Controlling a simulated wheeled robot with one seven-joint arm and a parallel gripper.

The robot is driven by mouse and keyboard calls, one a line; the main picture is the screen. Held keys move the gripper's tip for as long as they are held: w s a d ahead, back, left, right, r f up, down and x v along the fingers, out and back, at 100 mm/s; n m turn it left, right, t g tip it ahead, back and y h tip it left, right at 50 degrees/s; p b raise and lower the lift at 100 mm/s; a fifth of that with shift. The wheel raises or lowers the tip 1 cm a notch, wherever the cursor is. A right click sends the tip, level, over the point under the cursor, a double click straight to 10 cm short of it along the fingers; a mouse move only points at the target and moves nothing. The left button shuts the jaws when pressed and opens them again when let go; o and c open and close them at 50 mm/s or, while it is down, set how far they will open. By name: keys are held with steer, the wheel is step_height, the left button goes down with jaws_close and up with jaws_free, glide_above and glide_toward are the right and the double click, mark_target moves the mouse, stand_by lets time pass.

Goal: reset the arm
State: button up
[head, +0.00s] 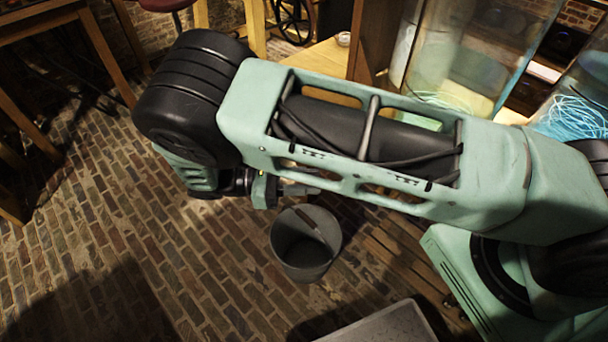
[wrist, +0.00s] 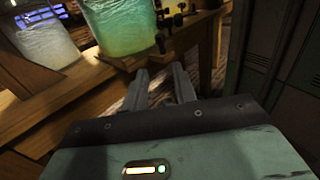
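My arm stretches across the head view from lower right to upper left and bends down at its far end. My gripper (head: 305,188) shows small there, partly hidden by the arm, above a grey bin (head: 285,258). In the wrist view, the two fingers of my gripper (wrist: 161,72) stand apart with nothing between them. They point toward a wooden bench (wrist: 65,97). A glass jar with greenish contents (wrist: 122,28) stands on the bench beyond the fingertips, and a paler jar (wrist: 40,38) stands to its left.
In the head view, large glass jars (head: 468,60) stand at upper right, one with blue strands (head: 578,118). A wooden table (head: 40,22) is at upper left. A grey surface (head: 385,325) shows at the bottom. Brick floor (head: 190,270) is open on the left.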

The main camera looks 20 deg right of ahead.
steer(key=s+r+m+t+y+p, duration=0.2)
steer(key=s+r+y+p, duration=0.1)
steer(key=r, duration=0.6)
steer(key=s+a+r+m+t+y+p, duration=0.1)
steer(key=s+r+m+t+y+p, duration=0.1)
steer(key=s+r+y, duration=0.4)
steer(key=s+r+m+t+y+p, duration=0.2)
steer(key=s+r+y+p, duration=0.2)
steer(key=r+y, duration=0.4)
step_height(320, 180, up, 4)
steer(key=shift+s+a+t, duration=0.2)
steer(key=shift+s+t, duration=0.2)
steer(key=shift+s, duration=0.2)
